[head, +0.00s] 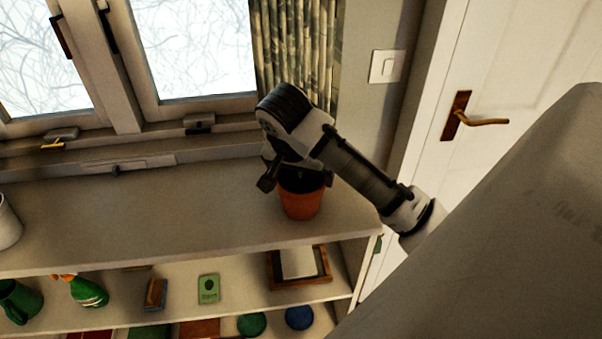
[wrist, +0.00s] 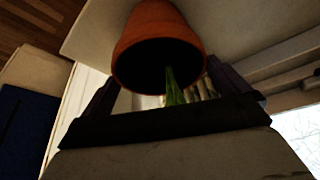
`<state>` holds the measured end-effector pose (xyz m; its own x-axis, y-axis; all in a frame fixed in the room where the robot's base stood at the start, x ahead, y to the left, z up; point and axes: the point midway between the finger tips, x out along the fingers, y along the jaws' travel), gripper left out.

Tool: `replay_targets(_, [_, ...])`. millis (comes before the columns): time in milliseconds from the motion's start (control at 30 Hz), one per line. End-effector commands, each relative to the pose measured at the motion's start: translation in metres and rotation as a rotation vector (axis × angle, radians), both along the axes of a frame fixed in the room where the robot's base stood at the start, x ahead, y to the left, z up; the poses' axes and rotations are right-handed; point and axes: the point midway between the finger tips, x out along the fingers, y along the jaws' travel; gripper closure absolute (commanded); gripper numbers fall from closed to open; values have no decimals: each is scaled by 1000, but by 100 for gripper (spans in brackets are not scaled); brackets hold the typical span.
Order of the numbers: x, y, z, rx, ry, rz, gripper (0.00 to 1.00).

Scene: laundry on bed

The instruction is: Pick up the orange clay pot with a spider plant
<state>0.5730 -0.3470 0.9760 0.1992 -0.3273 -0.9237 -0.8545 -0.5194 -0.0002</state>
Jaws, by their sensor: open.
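The orange clay pot (head: 301,204) stands upright on the top shelf near its right end, in the head view. My gripper (head: 297,180) is right above it, at the level of its rim, and covers most of what grows in it. My gripper (wrist: 162,74) is open there, with one finger on each side of the pot's rim. I cannot tell whether the fingers touch it.
The top shelf (head: 150,225) is clear to the left of the pot, up to a white vessel (head: 7,224) at the left edge. The window sill and curtain (head: 300,45) are behind. The lower shelf holds a framed tray (head: 322,279) and several small items. A door (head: 520,75) is at right.

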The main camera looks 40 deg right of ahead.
Motion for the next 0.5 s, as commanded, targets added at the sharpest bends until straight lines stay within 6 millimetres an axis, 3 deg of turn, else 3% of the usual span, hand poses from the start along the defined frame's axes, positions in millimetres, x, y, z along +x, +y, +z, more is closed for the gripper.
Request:
replay_targets(33, [0, -2, -13, -2, 2, -2, 0])
replay_targets(200, [5, -6, -34, -1, 2, -1, 0])
replay_targets(500, [7, -10, -39, 0, 0, 0, 0])
